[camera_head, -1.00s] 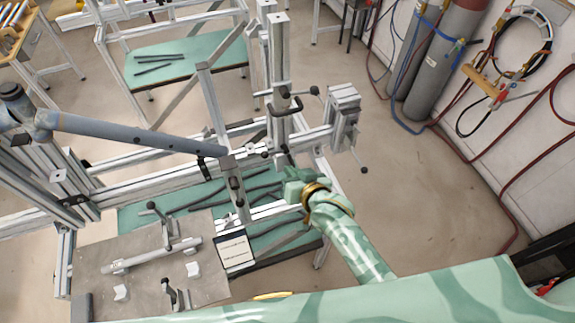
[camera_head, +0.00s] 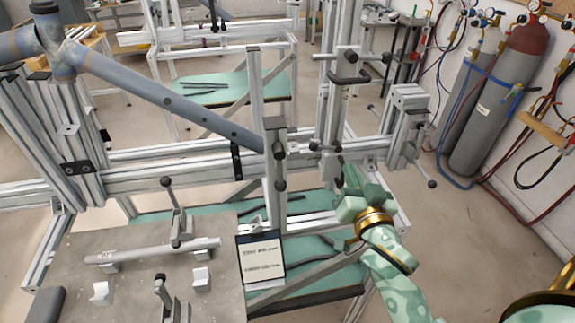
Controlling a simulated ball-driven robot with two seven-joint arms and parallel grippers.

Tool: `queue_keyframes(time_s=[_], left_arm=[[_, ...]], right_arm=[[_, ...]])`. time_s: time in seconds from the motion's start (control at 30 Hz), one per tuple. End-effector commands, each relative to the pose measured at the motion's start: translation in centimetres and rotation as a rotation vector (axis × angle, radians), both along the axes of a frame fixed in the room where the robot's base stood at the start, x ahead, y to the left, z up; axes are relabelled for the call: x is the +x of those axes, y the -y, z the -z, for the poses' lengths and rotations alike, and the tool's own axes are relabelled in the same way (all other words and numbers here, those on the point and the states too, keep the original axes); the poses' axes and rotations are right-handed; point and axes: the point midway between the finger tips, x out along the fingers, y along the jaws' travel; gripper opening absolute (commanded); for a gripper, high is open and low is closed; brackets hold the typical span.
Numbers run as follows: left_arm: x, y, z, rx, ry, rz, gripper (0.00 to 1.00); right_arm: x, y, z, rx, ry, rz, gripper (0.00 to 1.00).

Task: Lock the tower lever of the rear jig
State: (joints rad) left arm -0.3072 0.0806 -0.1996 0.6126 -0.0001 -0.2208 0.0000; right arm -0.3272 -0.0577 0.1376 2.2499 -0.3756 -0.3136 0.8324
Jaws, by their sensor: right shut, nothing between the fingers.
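The rear jig is an aluminium-profile frame (camera_head: 130,180) holding a blue-grey tube (camera_head: 165,98). Its upright tower (camera_head: 333,115) stands right of centre, with a dark handle (camera_head: 349,78) and a black ball knob (camera_head: 386,58) near the top. A small dark lever (camera_head: 320,148) shows low on the tower where it crosses the rail. My right gripper (camera_head: 343,178) is shut and empty, just in front of and below this lever. Its tips overlap the lever's end in the picture; I cannot tell whether they touch. My left gripper is out of view.
A nearer clamp post (camera_head: 275,180) with dark knobs stands left of the gripper. A grey plate (camera_head: 75,255) with clamps and a short tube lies at front left, with a label card (camera_head: 262,259) beside it. Gas cylinders (camera_head: 490,110) stand at right. Floor right of the jig is clear.

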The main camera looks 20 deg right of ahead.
Motion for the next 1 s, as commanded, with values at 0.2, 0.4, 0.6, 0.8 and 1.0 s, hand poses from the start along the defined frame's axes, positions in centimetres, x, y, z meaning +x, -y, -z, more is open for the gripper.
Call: queue_keyframes(time_s=[0.2,0.4,0.6,0.8,1.0], left_arm=[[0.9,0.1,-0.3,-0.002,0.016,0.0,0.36],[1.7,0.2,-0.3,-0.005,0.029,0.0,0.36],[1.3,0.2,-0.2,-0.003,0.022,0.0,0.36],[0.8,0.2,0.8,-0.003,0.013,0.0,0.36],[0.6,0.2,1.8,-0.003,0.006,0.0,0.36]], right_arm=[[0.2,0.1,-1.0,0.054,0.039,-0.004,0.0],[2.8,0.7,-1.2,0.056,0.04,-0.005,0.0],[7.0,1.9,-1.5,0.055,0.039,-0.005,0.0],[10.2,2.3,-0.2,0.059,0.033,-0.005,0.0],[11.0,1.6,1.7,0.058,0.034,-0.004,0.0]])
